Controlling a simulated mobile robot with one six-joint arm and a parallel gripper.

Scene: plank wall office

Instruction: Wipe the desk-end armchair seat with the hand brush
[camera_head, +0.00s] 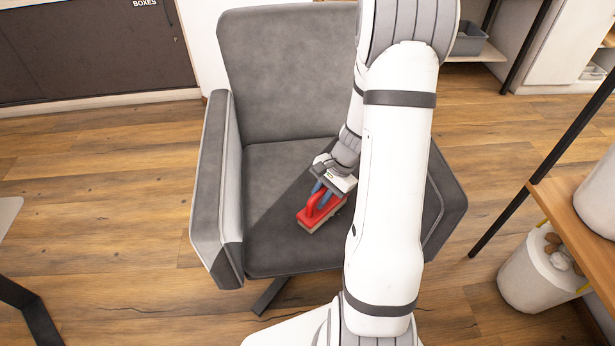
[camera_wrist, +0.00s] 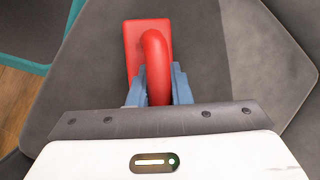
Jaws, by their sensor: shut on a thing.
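The grey armchair (camera_head: 270,75) stands in the middle of the head view, its seat (camera_head: 275,245) facing up between two armrests. The hand brush (camera_head: 318,212) is red with a looped handle and a pale bristle edge underneath. It is over the right part of the seat, low down, and appears to touch it. My gripper (camera_head: 322,188) is shut on the brush handle. In the wrist view the blue fingers of my gripper (camera_wrist: 158,88) sit on both sides of the red handle of the brush (camera_wrist: 150,45). My arm hides the right side of the chair.
A wooden shelf (camera_head: 575,215) with black posts stands at the right, with a pale container (camera_head: 540,275) below it. A grey bin (camera_head: 468,40) is at the back right. A dark cabinet (camera_head: 90,50) is at the back left. Wooden floor (camera_head: 110,200) left of the chair is clear.

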